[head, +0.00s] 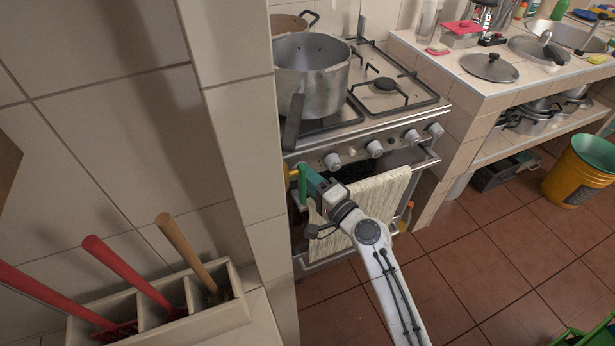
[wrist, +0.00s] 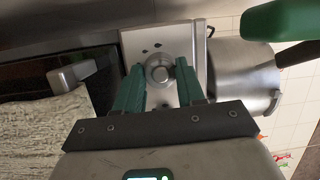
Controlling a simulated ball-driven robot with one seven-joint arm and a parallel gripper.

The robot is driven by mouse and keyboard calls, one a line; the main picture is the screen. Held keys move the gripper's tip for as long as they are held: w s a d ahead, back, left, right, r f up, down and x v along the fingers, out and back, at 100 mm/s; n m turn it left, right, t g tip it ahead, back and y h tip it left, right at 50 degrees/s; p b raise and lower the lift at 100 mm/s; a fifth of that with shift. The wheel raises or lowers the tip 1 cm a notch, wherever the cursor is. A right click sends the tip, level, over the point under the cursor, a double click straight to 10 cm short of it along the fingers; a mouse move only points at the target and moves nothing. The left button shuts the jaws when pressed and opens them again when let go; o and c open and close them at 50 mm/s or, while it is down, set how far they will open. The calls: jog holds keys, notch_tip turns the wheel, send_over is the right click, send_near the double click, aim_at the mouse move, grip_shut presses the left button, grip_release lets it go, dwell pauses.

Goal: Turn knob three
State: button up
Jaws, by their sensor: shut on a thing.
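The stove's front panel (head: 395,146) carries a row of silver knobs, one of them the knob (head: 332,160) just right of my gripper (head: 299,178). In the head view my gripper is at the left end of the panel, and its fingertips are partly hard to make out. In the wrist view my gripper (wrist: 160,72) has its two green fingers on either side of a round silver knob (wrist: 158,74) on a pale plate. The fingers are shut on this knob. No number shows on it, so I cannot tell which knob it is by label.
A large metal pot (head: 322,75) stands on the hob, its dark handle (head: 293,122) jutting over the front. A towel (head: 372,205) hangs on the oven front below. A tiled pillar (head: 235,120) stands close on the left. The tiled floor (head: 480,265) to the right is mostly clear.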

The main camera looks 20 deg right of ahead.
jog(key=n+p, duration=0.1)
jog(key=n, duration=0.1)
jog(key=n+g+p, duration=0.1)
jog(key=n, duration=0.2)
jog(key=shift+r+h, duration=0.2)
jog(key=shift+h, duration=0.1)
jog(key=shift+n+g+h+p, duration=0.4)
jog(key=shift+n+g+p, duration=0.15)
jog(key=shift+n, duration=0.85)
jog(key=o, duration=1)
jog(key=shift+o, duration=0.2)
jog(key=b+v, duration=0.1)
jog(key=v, duration=0.9)
jog(key=shift+s, duration=0.4)
